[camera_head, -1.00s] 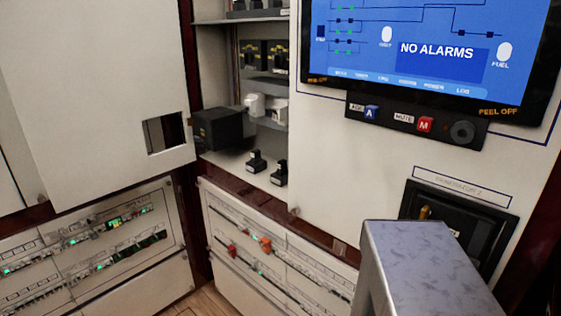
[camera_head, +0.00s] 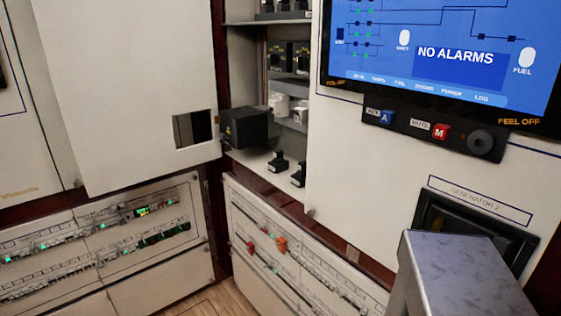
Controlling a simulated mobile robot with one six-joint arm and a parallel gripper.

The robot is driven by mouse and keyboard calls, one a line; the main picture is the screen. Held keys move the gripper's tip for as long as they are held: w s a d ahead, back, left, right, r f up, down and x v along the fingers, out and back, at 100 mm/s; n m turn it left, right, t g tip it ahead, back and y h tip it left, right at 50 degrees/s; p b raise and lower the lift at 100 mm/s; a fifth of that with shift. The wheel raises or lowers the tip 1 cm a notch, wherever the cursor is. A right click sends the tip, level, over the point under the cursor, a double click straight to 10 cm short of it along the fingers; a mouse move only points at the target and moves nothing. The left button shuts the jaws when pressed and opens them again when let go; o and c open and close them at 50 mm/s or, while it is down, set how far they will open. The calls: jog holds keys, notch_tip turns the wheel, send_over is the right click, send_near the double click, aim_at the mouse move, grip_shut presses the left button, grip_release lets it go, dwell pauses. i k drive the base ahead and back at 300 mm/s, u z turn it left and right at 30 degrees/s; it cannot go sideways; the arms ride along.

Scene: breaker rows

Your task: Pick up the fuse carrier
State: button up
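Two small black fittings stand on the open cabinet's lower shelf, a left one (camera_head: 278,163) and a right one (camera_head: 299,174) nearer the white panel's edge. They look like fuse carriers, but I cannot tell which one the task means. White fittings (camera_head: 280,106) stand behind them, and more black and yellow fittings (camera_head: 289,55) are mounted higher up. My gripper is not in view. A grey block-shaped part at the lower right looks like part of my arm; it covers some of the generator panel.
A black box (camera_head: 246,127) stands at the cabinet's left, beside a white door (camera_head: 130,90) with a square cut-out. A screen (camera_head: 440,60) reading "NO ALARMS" and a button strip (camera_head: 430,130) are at the right. Breaker rows (camera_head: 105,240) line the lower panels.

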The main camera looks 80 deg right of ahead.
aim_at(278, 154)
jog(key=z, duration=0.7)
jog(key=i, duration=0.75)
jog(key=z, duration=0.1)
